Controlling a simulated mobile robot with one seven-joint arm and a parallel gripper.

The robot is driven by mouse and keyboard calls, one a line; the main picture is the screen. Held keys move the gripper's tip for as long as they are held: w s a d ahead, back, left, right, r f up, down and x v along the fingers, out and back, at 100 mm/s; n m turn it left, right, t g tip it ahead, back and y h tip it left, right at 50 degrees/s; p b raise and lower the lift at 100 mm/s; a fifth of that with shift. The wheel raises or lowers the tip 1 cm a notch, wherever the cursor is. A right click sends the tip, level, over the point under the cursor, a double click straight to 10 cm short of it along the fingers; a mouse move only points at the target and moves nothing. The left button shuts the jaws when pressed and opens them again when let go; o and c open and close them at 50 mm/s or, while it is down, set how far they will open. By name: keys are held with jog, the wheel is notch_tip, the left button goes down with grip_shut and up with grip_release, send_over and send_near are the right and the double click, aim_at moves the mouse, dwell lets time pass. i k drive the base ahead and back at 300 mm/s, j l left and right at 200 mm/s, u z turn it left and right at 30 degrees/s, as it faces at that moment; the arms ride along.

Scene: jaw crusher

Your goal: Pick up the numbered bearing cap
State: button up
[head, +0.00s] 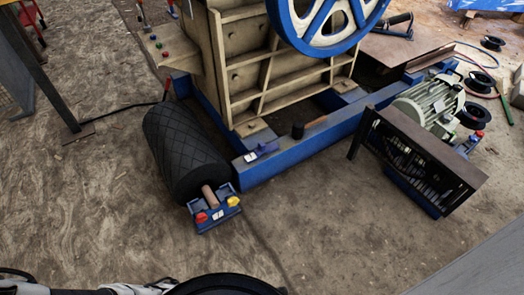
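A blue bearing block (214,217) holds the near end of the shaft of a black ribbed roller, low and left of centre in the head view. A small white tag with a dark mark (217,215) shows on it, between a red knob (201,218) and a yellow knob (233,201). The mark is too small to read. A small blue piece with a pale patch (262,152) lies on the blue frame beam. I cannot tell which of these is the numbered bearing cap. My gripper's fingers do not show; only parts of my own body appear at the bottom edge.
The black roller (184,150) lies left of the tan crusher (255,60) with its blue-rimmed flywheel (325,25). A dark hammer-like tool (310,127) lies on the blue beam (300,150). A motor (428,105) and dark guard (415,155) stand right. The front ground is open.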

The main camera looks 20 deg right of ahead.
aim_at(263, 148)
jog(key=i+l+z, duration=0.2)
jog(key=i+l, duration=1.75)
jog(key=l, duration=0.1)
